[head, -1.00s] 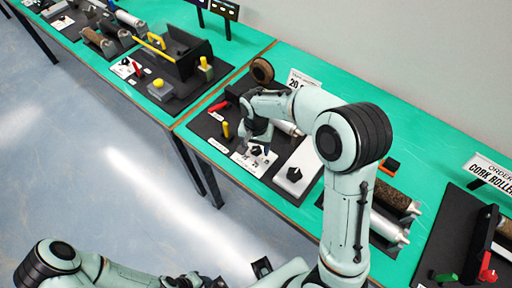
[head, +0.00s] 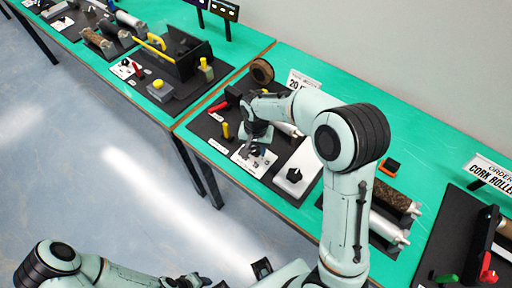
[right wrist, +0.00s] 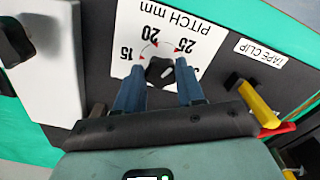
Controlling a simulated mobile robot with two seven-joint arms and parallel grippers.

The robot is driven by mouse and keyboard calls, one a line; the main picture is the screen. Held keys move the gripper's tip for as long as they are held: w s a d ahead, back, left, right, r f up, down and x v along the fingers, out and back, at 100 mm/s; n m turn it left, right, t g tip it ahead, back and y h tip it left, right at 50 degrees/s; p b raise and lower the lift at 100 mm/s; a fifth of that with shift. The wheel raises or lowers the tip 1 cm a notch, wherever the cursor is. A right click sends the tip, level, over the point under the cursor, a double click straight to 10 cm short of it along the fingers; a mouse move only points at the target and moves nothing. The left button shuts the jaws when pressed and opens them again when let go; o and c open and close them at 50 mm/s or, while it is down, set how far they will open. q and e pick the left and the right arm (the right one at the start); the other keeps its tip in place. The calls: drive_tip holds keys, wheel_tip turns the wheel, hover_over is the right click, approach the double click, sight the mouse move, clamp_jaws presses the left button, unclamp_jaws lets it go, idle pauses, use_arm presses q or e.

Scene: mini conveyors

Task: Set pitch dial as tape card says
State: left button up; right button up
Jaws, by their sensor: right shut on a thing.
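The pitch dial's plate (right wrist: 193,38) is white and marked PITCH mm with 15, 20 and 25; it appears upside down in the right wrist view. Its black dial knob (right wrist: 159,70) sits between the two blue fingers of my right gripper (right wrist: 160,84), which is shut on it. I cannot tell which number the knob points at. In the head view my right gripper (head: 258,148) is over the dial plate (head: 246,163) and hides most of it. The tape card (head: 300,83) stands behind, reading 20; the rest is hidden by my arm. My left gripper (head: 187,281) is at the bottom edge, its fingers unclear.
A white block with a black knob (head: 294,174) stands to the right of the dial. A yellow lever (right wrist: 258,104) and a red lever (right wrist: 283,131) are close beside my right gripper. A TAPE CLIP label (right wrist: 261,53) lies on the dark board.

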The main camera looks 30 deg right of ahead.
sight(257, 151)
drive_tip(key=n, duration=0.5)
drive_tip(key=shift+d+n, duration=0.1)
drive_tip(key=shift+n, duration=0.3)
use_arm(q)
drive_tip(key=shift+w+r, duration=0.1)
drive_tip(key=shift+r, duration=0.05)
use_arm(e)
drive_tip(key=n, duration=0.5)
drive_tip(key=shift+d, duration=0.1)
drive_tip(key=shift+n, duration=0.3)
drive_tip(key=o, duration=1)
drive_tip(key=shift+o, duration=0.2)
use_arm(q)
drive_tip(key=shift+w+r+p, duration=0.5)
drive_tip(key=shift+r+p, duration=0.25)
drive_tip(key=shift+r, duration=0.1)
use_arm(e)
wheel_tip(257, 151, up, 14)
drive_tip(key=shift+f, duration=0.25)
